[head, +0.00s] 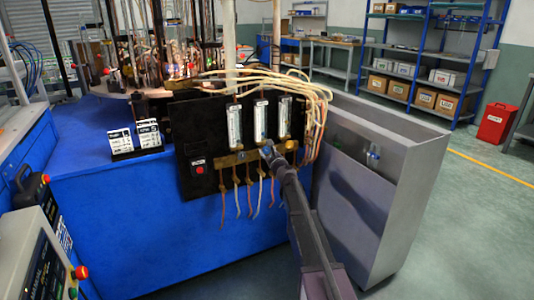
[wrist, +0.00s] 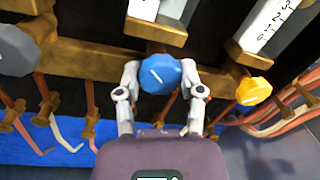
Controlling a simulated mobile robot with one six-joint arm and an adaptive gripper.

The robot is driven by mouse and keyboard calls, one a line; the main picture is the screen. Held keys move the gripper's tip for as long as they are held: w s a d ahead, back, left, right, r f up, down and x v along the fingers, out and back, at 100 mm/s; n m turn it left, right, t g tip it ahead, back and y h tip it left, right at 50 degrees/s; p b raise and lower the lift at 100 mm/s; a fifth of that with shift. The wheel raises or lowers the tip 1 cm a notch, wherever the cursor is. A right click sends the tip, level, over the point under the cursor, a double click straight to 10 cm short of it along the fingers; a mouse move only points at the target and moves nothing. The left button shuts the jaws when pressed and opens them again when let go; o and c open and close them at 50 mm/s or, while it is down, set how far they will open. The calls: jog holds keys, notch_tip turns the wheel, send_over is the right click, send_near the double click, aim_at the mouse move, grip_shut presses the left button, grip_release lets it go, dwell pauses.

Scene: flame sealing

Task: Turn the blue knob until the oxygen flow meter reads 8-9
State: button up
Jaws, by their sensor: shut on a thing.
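The blue knob (wrist: 160,74) sits at the middle of the wrist view, below a brass fitting, with a light line on its face tilted from upright. My gripper (wrist: 161,82) has one finger on each side of the knob and is shut on it. In the head view my gripper (head: 268,152) reaches the brass bar under the middle flow meter (head: 260,120) and hides most of the knob. Three white flow meters stand upright on the black panel. Their readings are too small to tell in the head view, and the wrist view shows only their lower ends.
A grey knob (wrist: 15,50) is left of the blue one and a yellow knob (wrist: 253,91) is right of it. Orange and white hoses (head: 258,195) hang below the bar.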

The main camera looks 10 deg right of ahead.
jog(key=n, duration=0.5)
jog(key=shift+w+y+b, duration=0.15)
jog(key=shift+y+b, duration=0.15)
jog(key=shift+y, duration=0.1)
jog(key=n, duration=0.6)
jog(key=shift+y, duration=0.3)
jog(key=o, duration=1.2)
jog(key=shift+c, duration=0.2)
jog(key=shift+m, duration=0.3)
